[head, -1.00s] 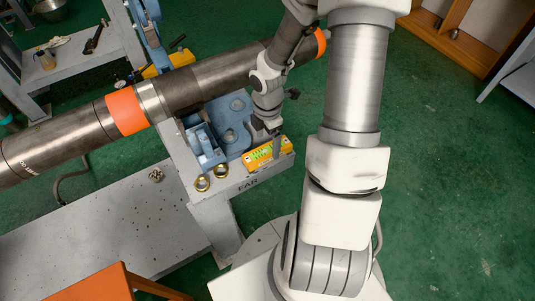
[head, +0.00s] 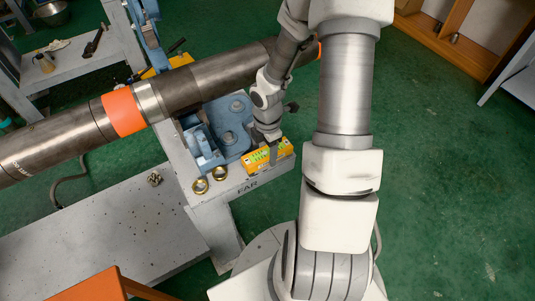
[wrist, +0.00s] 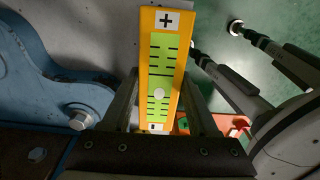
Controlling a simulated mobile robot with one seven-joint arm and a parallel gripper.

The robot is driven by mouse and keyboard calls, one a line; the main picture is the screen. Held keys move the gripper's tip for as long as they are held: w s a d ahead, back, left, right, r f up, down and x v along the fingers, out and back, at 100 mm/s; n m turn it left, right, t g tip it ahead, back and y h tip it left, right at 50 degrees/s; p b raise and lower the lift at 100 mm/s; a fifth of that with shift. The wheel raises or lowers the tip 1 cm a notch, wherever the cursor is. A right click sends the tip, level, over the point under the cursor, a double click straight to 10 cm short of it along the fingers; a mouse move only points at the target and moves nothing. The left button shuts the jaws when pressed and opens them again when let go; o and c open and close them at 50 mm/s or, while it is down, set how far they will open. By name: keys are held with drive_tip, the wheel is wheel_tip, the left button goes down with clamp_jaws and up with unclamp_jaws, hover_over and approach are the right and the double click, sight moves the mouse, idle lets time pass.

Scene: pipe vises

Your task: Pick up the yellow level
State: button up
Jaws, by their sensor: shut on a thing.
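The yellow level (head: 257,160) is a small yellow bar with a green scale face, at the front edge of the grey stand marked FAR, beside the blue vise base. In the wrist view the level (wrist: 165,50) lies lengthwise between my two fingers, with a plus mark at its far end and a minus mark at its near end. My gripper (head: 273,154) is shut on the level, one finger on each side; its fingers also show in the wrist view (wrist: 160,108). I cannot tell whether the level touches the stand top.
Two brass rings (head: 210,180) sit on the stand left of the level. The blue vise (head: 228,125) stands just behind it, and a long steel pipe (head: 195,85) with orange bands crosses above. Green floor (head: 440,180) is open to the right.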

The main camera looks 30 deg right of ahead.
clamp_jaws()
drive_tip(key=shift+r, duration=0.1)
drive_tip(key=shift+r+p, duration=0.35)
drive_tip(key=shift+r, duration=0.2)
drive_tip(key=r, duration=0.1)
drive_tip(key=r+p, duration=0.1)
drive_tip(key=r, duration=0.1)
drive_tip(key=shift+s+d+r+p, duration=0.15)
drive_tip(key=shift+d+r+p, duration=0.2)
drive_tip(key=shift+p, duration=0.05)
drive_tip(key=s+d+r+p, duration=0.4)
drive_tip(key=s+d+r, duration=0.1)
drive_tip(key=d, duration=0.4)
drive_tip(key=shift+r, duration=0.55)
